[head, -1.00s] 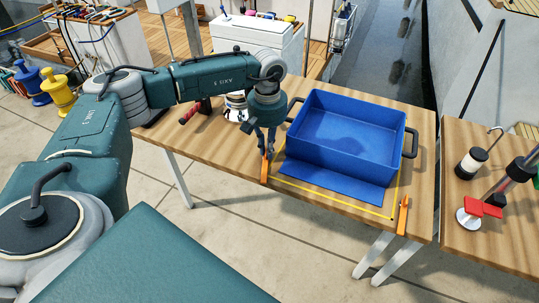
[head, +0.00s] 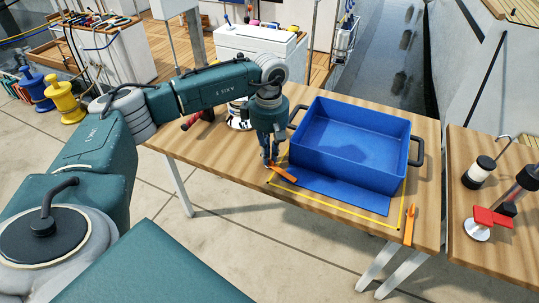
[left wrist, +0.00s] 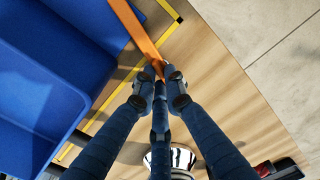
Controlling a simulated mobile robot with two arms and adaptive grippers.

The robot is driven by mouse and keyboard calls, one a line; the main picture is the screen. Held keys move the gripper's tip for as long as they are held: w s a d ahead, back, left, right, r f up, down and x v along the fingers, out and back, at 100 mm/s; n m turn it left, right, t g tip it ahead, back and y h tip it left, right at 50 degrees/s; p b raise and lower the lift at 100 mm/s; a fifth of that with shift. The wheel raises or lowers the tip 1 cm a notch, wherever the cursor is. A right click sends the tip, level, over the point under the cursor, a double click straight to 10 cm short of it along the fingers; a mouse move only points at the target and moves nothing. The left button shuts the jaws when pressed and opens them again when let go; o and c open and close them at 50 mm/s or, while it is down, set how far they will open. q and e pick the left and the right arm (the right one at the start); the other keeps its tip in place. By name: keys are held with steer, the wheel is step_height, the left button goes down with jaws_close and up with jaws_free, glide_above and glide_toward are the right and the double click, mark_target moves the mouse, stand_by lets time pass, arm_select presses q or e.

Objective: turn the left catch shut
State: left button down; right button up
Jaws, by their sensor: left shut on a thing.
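The left catch (head: 284,173) is an orange bar on the wooden table at the left front of the blue bin (head: 350,143). It lies at a slant, its free end reaching over the corner of the flat blue flap (head: 345,193) in front of the bin. My left gripper (head: 269,161) points down and is shut on the catch's left end. In the left wrist view the fingertips (left wrist: 163,78) pinch the near end of the orange bar (left wrist: 140,32). The right catch (head: 410,226), also orange, points toward the front edge, clear of the flap. My right gripper is not in view.
A yellow line (head: 340,216) frames the flap on the table. Dark handles (head: 417,151) stick out from the bin's sides. A red-handled tool (head: 191,122) lies behind my left gripper. A second table (head: 500,240) at the right holds a red item (head: 490,217) and cylinders.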

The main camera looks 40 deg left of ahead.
arm_select(q)
steer(key=shift+a+r+n, duration=0.15)
steer(key=shift+n, duration=1.45)
steer(key=c, duration=1.8)
jaws_free()
steer(key=shift+r, duration=0.3)
step_height(320, 180, up, 11)
steer(key=shift+r, duration=0.15)
